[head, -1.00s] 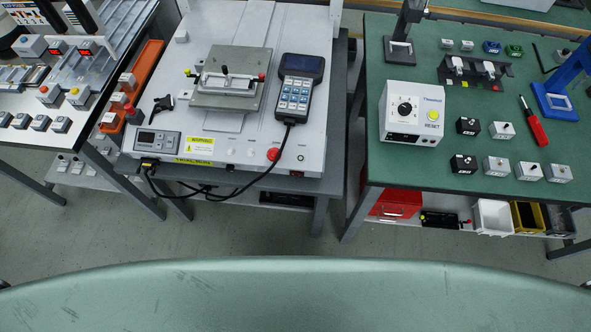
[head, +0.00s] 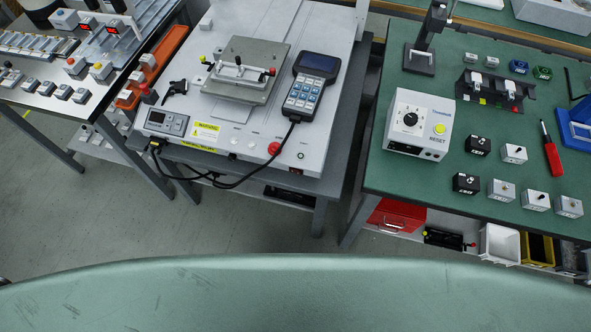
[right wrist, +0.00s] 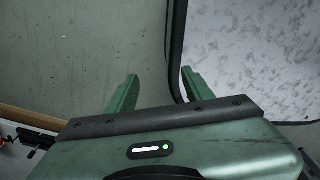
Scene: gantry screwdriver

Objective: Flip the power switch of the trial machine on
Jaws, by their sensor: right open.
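A white benchtop machine (head: 325,75) stands on the middle table, likely the trial machine, though no label confirms it. A handheld keypad (head: 310,85) lies on the machine with a black cable. My right gripper (right wrist: 160,74) shows in the right wrist view, its two green fingers apart with nothing between them. Neither gripper shows in the head view.
A green-topped table (head: 400,165) on the right holds a white reset box (head: 418,125), small switch boxes and a red screwdriver (head: 550,150). A left table (head: 90,100) holds more parts. Grey floor (head: 180,225) is open in front. Black cables hang at the machine's front.

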